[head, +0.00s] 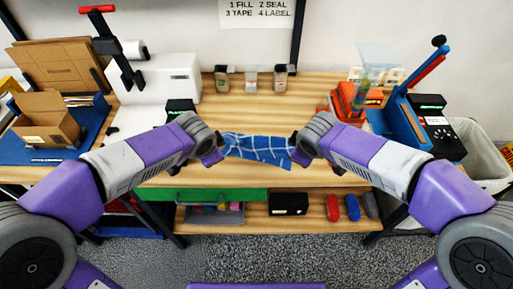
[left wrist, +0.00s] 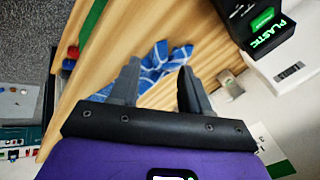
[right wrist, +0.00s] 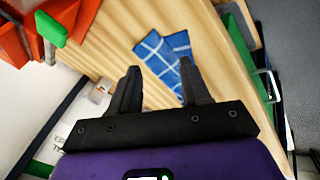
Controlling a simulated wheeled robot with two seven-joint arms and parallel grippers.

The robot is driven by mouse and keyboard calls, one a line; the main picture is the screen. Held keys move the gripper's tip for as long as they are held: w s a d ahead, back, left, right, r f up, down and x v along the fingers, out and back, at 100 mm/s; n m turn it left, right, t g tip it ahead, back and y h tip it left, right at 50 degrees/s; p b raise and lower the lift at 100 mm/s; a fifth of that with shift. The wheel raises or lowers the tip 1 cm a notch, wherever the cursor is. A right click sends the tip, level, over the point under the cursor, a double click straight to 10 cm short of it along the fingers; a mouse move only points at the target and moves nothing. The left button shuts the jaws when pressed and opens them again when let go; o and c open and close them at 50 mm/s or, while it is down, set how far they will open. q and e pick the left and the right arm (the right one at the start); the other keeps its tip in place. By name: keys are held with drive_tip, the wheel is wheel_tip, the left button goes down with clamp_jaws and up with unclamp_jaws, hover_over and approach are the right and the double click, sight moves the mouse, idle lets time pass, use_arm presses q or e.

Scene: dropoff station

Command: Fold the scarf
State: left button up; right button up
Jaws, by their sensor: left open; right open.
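The scarf (head: 257,149) is blue with white check lines and lies on the wooden table between my two grippers in the head view. Its outline is uneven, with a raised or bunched look on the left. My left gripper (head: 222,152) is at its left end, and my right gripper (head: 293,153) is at its right end. In the left wrist view the scarf (left wrist: 158,62) shows crumpled beyond the open fingers (left wrist: 155,80). In the right wrist view the scarf (right wrist: 163,55) lies flatter beyond the open fingers (right wrist: 158,85). Contact with the fingers cannot be told.
A white machine with a black lever (head: 160,78) stands back left, beside a blue tray with cardboard boxes (head: 45,125). An orange tape dispenser (head: 350,100) and a blue sealer (head: 405,112) stand right. Small jars (head: 251,80) line the back. The table in front of the jars is clear.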

use_arm(q)
drive_tip(key=shift+c, duration=0.2)
use_arm(e)
drive_tip(key=shift+c, duration=0.2)
